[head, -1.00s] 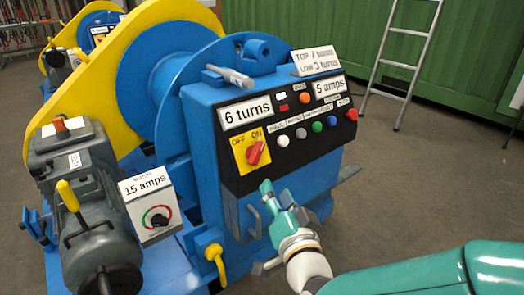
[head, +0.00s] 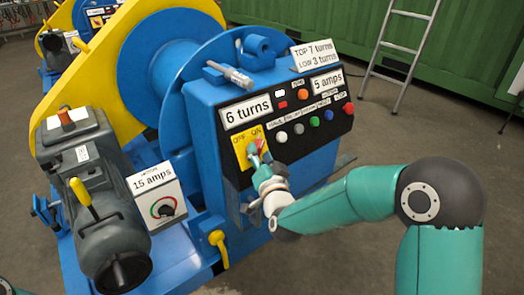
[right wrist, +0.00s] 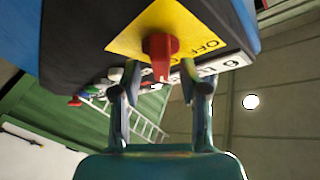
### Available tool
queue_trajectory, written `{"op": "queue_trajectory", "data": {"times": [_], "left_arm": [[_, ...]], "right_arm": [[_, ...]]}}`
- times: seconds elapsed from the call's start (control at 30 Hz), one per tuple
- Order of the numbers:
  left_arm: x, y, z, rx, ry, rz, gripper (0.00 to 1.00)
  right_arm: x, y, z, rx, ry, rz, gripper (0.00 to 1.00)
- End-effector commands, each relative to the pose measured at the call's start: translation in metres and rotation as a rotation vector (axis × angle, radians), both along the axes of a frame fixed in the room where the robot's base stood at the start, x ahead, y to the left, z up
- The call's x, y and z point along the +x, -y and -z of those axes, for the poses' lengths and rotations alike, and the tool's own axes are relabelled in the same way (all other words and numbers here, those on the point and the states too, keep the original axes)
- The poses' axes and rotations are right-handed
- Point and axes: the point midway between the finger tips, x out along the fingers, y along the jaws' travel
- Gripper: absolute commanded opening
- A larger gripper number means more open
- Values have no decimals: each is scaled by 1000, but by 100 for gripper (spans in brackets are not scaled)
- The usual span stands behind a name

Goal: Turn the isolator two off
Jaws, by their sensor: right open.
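The isolator is a yellow plate (head: 240,154) marked OFF and ON, with a red knob (head: 262,146), on the blue machine's black panel. My right gripper (head: 262,162) is in front of the knob and partly hides it in the head view. In the right wrist view, the red knob (right wrist: 160,50) stands out from the yellow plate (right wrist: 192,28), between the open fingers of my right gripper (right wrist: 160,85). I cannot tell whether the fingers touch it. No number shows on the isolator. My left gripper is not in view.
A motor (head: 105,200) and a "15 amps" box (head: 157,197) stand left. Another machine (head: 75,25) is behind. Floor (head: 370,265) at right is clear.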

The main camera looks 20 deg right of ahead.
Motion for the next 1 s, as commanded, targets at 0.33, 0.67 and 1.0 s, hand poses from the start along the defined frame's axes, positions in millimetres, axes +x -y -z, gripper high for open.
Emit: {"op": "queue_trajectory", "data": {"times": [0.33,0.67,1.0], "left_arm": [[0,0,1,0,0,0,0],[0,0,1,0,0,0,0],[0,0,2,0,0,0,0]], "right_arm": [[17,1,0,0,0,0,44],[17,1,0,0,1,-1,15],[16,7,0,-3,2,4,0]]}}
